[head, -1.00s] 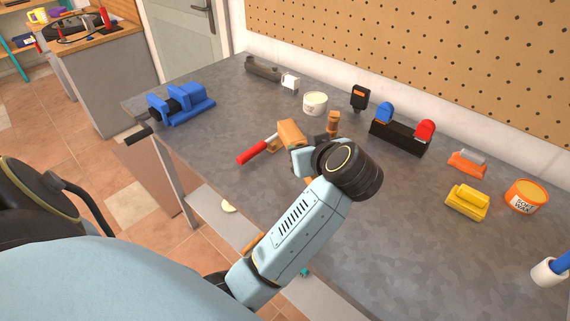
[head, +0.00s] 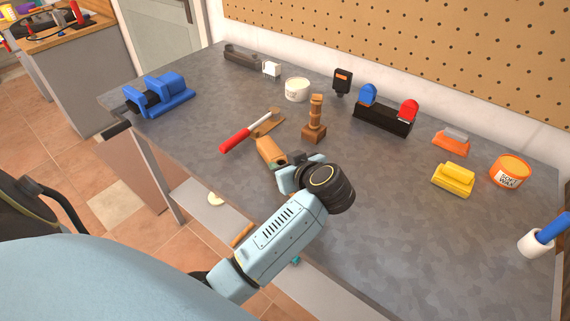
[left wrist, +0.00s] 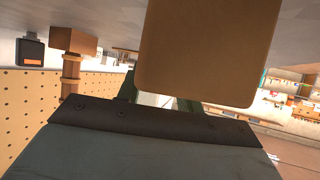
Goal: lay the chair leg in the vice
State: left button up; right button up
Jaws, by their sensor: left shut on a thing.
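The blue vice (head: 160,96) sits at the bench's far left corner in the head view. A turned brown wooden piece with a square base, which looks like the chair leg (head: 315,120), stands upright near the bench middle. It also shows in the left wrist view (left wrist: 72,66). My left gripper (head: 284,168) is shut on a brown wooden block (head: 269,151), in front and left of the leg. The block fills the upper middle of the left wrist view (left wrist: 210,50) and hides the fingertips. My right gripper is not in view.
A red-handled tool (head: 235,139) lies just beyond the held block. A white tub (head: 297,89), a black stand with blue and red tops (head: 382,119), a yellow block (head: 453,180) and an orange wax tin (head: 510,171) stand farther right. The bench (head: 205,115) is clear between vice and tool.

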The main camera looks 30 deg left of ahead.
pick_arm(q)
jog(key=shift+f, duration=0.1)
jog(key=o, duration=1.1)
